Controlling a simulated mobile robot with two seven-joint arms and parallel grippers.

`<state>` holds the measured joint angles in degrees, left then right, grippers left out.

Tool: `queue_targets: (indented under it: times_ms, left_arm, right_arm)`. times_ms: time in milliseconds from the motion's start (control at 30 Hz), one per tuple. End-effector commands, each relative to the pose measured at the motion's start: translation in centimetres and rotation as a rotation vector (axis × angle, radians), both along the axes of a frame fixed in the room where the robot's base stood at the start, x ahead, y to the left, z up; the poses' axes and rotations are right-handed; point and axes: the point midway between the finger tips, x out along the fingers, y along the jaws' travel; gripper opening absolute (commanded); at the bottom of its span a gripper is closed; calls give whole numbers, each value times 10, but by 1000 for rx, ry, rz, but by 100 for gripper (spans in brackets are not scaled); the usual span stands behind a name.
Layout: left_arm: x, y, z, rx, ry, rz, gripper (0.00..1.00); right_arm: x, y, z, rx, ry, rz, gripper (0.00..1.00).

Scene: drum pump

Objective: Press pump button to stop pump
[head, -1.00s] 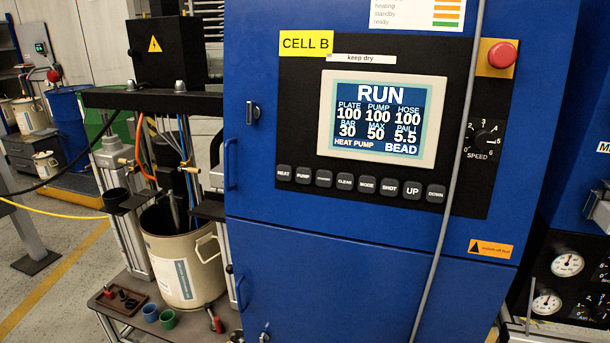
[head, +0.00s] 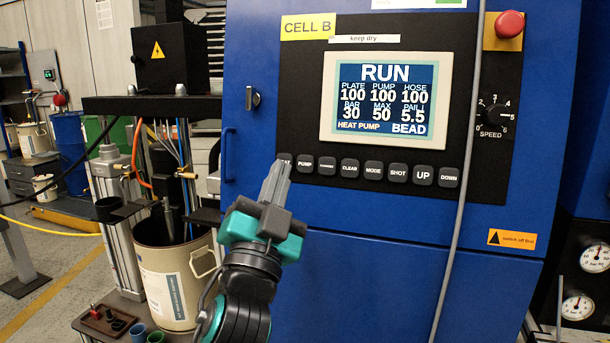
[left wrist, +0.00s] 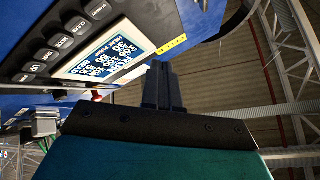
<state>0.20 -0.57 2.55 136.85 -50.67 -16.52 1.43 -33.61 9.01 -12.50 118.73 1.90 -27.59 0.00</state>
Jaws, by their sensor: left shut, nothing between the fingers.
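The PUMP button (head: 305,163) is a dark key in the row under the screen on the blue cabinet, second from the left. The screen (head: 385,100) reads RUN, with HEAT PUMP and BEAD at its bottom. My left gripper (head: 279,166) is shut and empty. Its fingertips point up in front of the row's left end and partly cover the HEAT key (head: 287,158), just left of PUMP. I cannot tell whether they touch the panel. In the left wrist view the shut fingers (left wrist: 160,85) show beside the screen (left wrist: 115,55). My right gripper is not in view.
A grey cable (head: 463,190) hangs down the cabinet front, right of the screen. A red stop button (head: 509,24) and speed dial (head: 494,115) sit on the right. A drum (head: 165,280) under a press stands at left. A cabinet handle (head: 228,155) juts out.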

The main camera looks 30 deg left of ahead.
Motion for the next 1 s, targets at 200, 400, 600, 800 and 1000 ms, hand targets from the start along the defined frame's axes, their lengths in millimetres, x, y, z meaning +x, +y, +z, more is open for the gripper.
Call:
queue_targets:
  times_ms: [200,400,600,800,1000]
  left_arm:
    - [0,0,1,0,0,0,0]
    - [5,1,-1,0,1,-1,0]
    - [27,6,-6,1,1,0,0]
    - [55,13,-12,1,1,0,0]
    - [75,18,-16,0,0,-2,0]
  right_arm:
    - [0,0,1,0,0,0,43]
    - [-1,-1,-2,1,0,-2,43]
    - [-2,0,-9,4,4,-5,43]
    - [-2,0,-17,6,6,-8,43]
    - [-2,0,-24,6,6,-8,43]
